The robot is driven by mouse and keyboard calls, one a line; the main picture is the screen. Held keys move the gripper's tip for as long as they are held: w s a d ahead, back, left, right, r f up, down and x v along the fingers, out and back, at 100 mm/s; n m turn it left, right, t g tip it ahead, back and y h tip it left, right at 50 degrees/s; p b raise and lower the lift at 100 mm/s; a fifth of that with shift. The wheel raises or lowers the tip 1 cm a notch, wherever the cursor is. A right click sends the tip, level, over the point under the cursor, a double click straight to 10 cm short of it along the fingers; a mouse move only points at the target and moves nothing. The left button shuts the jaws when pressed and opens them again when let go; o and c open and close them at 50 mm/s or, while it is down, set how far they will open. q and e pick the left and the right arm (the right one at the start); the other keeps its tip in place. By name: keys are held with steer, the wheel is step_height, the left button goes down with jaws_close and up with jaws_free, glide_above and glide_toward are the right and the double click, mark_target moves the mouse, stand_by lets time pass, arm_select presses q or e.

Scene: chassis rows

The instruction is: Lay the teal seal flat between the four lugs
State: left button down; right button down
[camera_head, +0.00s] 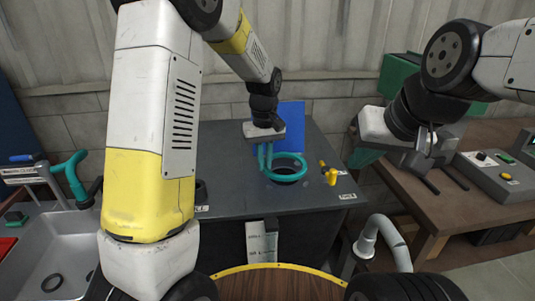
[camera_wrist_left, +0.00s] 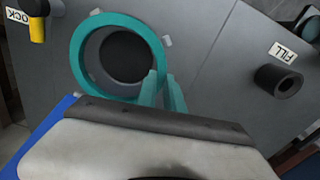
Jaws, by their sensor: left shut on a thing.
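The teal seal (camera_head: 303,161) is a ring at the dark round opening in the grey bench top. In the left wrist view the seal (camera_wrist_left: 78,58) encircles the opening. Small pale lugs show just outside it, one at the top (camera_wrist_left: 97,12) and one at the right (camera_wrist_left: 168,41); not all lugs are clear. My left gripper (camera_head: 266,168) points down with teal fingers, shut on the ring's near-left rim. Its fingertips (camera_wrist_left: 161,76) also show in the wrist view. I cannot tell whether the seal touches the surface. My right gripper (camera_head: 452,190) is open and empty, away at the right.
A yellow handle (camera_head: 331,177) stands right of the opening. A dark pipe stub (camera_wrist_left: 278,81) sits by the FILL label. A blue panel (camera_head: 291,118) is behind the seal. A sink (camera_head: 60,255) is at the left, and a wooden table (camera_head: 400,190) at the right.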

arm_select(q)
steer(key=shift+f, duration=0.4)
steer(key=shift+f, duration=1.15)
steer(key=c, duration=1.4)
jaws_free()
steer(key=shift+r, duration=3.95)
